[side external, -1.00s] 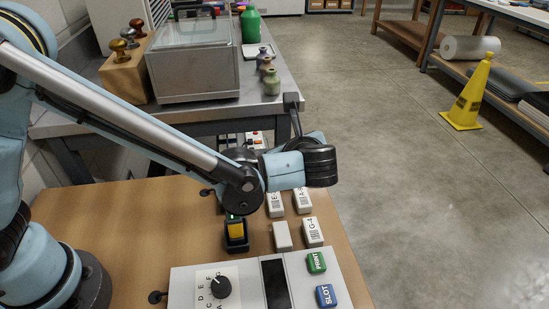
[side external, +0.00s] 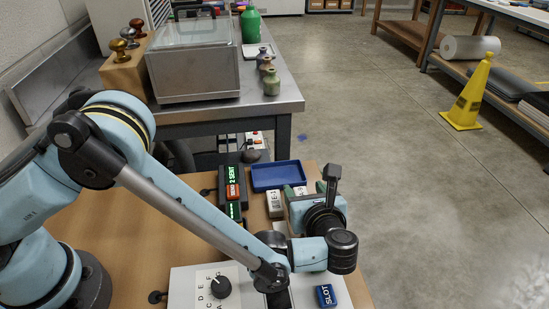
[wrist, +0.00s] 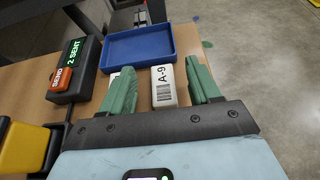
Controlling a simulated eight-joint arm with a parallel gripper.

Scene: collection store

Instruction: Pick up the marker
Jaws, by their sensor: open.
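No pen-shaped marker shows. The small white labelled blocks may be markers. In the wrist view one white block (wrist: 165,88) reads A-9, with a barcode. It lies between the two green fingers of my gripper (wrist: 160,82), closer to the right finger. My gripper is open, and I cannot tell if a finger touches the block. A second white block (wrist: 114,77) is mostly hidden by the left finger. In the side view my gripper (side external: 297,191) is low over the blocks, and a white block with a partly readable label (side external: 274,205) stands left of it.
A blue tray (wrist: 121,58) lies just beyond the blocks. A black device (wrist: 71,86) with a red SEND button and a green "2 SENT" readout stands to the left.

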